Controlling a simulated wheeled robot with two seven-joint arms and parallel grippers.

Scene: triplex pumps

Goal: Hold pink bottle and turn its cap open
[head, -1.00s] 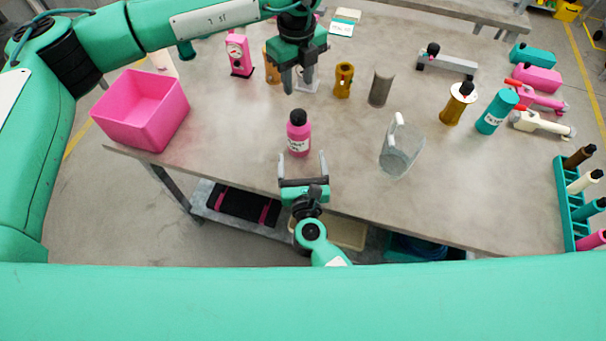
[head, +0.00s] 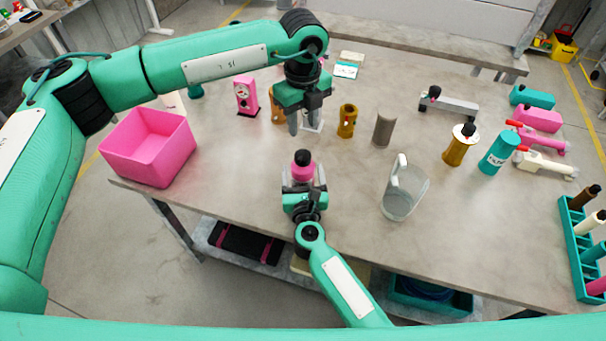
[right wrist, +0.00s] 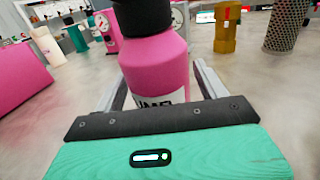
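The pink bottle (head: 303,170) with its black cap (head: 302,157) stands upright on the table near the front edge. In the right wrist view the bottle (right wrist: 155,68) fills the middle, with part of its white label showing. My right gripper (head: 304,186) is open around the lower bottle, one finger on each side; in the right wrist view a gap shows beside its right finger. My left gripper (head: 307,122) hangs above and behind the bottle, pointing down, its fingers apart and empty. The black cap is cut off at the top of the right wrist view.
A pink bin (head: 150,150) stands at the table's left. A clear pitcher (head: 404,192) stands right of the bottle. A gold part (head: 347,120) and a grey cylinder (head: 384,128) stand behind. A bottle rack (head: 578,250) is at the far right.

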